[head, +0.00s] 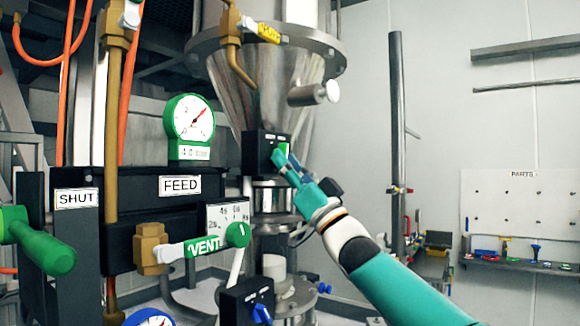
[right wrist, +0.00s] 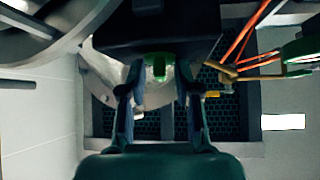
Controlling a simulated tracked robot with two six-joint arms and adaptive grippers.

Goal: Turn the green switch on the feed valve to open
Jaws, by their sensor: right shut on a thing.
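The green switch (head: 283,150) sits on the front of a black box (head: 258,146) on the metal column below the steel hopper. Small lettering on the box is too small to read. My right gripper (head: 286,163) comes in from the lower right with its fingertips at the switch and partly covers it. In the right wrist view, the green switch (right wrist: 160,68) shows between the two fingers of my right gripper (right wrist: 158,82), under the dark box. The gripper is shut on the switch. Its exact turn is hard to tell. My left gripper is out of view.
A lower black box with a blue switch (head: 262,314) stands below. A green VENT lever (head: 210,245), a FEED sign (head: 180,185), a dial gauge (head: 189,118) and a large green handle (head: 45,248) are at the left. A parts board (head: 520,215) hangs right. Space right of the column is mostly free.

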